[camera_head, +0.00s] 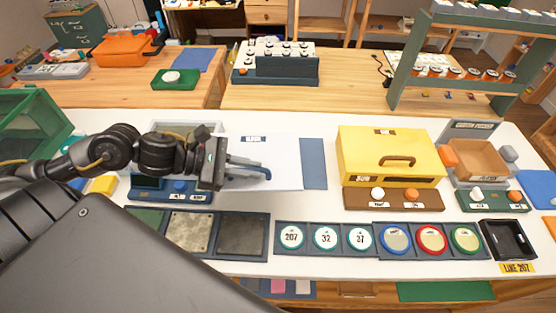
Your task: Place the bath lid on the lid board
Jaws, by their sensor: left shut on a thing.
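My left gripper (246,167) comes in from the left and is shut on the handle. The lid board looks to be the blue flat board (314,164); only its right strip shows, beside the panel's right edge. The panel seems to cover the rest, but I cannot tell whether it rests on the board or is held above it. My right gripper is out of view.
A blue unit with a knob (179,186) stands below my left wrist. A yellow box (370,160) stands right of the board. A green crate (32,122) is at the left.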

